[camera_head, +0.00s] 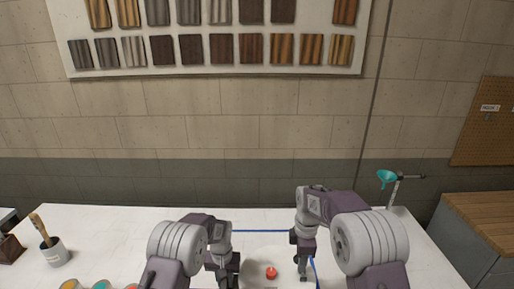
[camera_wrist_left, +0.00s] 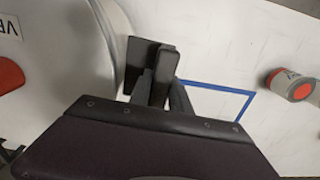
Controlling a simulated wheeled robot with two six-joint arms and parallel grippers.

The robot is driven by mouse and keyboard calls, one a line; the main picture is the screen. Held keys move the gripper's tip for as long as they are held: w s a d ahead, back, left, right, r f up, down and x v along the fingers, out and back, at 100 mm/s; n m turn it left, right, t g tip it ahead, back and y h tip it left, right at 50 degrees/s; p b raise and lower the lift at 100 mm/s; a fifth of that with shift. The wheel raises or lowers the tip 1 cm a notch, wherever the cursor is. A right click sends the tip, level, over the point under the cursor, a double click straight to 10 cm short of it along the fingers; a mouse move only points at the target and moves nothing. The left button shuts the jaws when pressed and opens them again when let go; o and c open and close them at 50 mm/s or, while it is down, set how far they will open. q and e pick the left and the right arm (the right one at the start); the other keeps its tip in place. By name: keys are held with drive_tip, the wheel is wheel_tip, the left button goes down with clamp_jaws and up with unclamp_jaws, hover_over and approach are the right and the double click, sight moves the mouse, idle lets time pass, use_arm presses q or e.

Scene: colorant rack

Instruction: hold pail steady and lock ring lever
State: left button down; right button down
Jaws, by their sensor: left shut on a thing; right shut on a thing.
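The pail (camera_wrist_left: 62,60) fills the left of the left wrist view as a large pale grey round shape with a curved edge. Part of a printed label (camera_wrist_left: 8,27) and a red piece (camera_wrist_left: 9,75) show on it. In the head view a small red piece (camera_head: 271,272) lies between my two grippers; the pail's outline is hard to make out there. My left gripper (camera_head: 227,277) is shut at the pail's edge; its dark fingers (camera_wrist_left: 150,70) are close together. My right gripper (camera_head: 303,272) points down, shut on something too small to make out. The ring lever is not clearly visible.
Blue tape (camera_head: 262,231) marks the white table (camera_head: 130,228) around the work spot. Several colorant jars (camera_head: 101,285) stand at the lower left; a red-topped one (camera_wrist_left: 297,86) shows in the wrist view. A brush cup (camera_head: 55,254) stands far left, a teal funnel stand (camera_head: 388,179) back right.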

drive_tip(key=shift+d, duration=0.3)
drive_tip(key=shift+s+d+r, duration=0.1)
drive_tip(key=shift+d+r, duration=0.05)
drive_tip(key=shift+d, duration=0.75)
drive_tip(key=shift+d, duration=0.85)
drive_tip(key=shift+d+r, duration=0.1)
drive_tip(key=shift+s+d, duration=0.1)
drive_tip(key=shift+d, duration=0.8)
drive_tip(key=shift+d+r, duration=0.1)
drive_tip(key=shift+d, duration=0.9)
drive_tip(key=c, duration=1.7)
unclamp_jaws()
